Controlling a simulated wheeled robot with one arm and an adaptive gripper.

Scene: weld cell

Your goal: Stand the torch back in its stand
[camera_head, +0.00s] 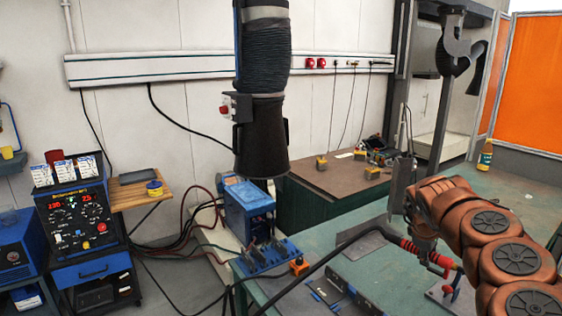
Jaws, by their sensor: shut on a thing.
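My copper arm reaches in from the right, and my gripper (424,240) is at its end, low over the green table. It is shut on the torch (410,247), whose red ribbed part shows beside the gripper with a black cable running off to the lower left. The fingers are small and partly hidden, so the exact grip is unclear. A flat grey plate with a red-topped post (450,291) lies below the gripper. I cannot tell whether it is the torch's stand.
The green table (350,262) carries a blue slotted block (268,258) and dark metal bars (350,293). A blue box (248,210) stands at its left. A brown-topped bench (330,178) is behind. A black extraction hose (262,130) hangs down at centre left.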

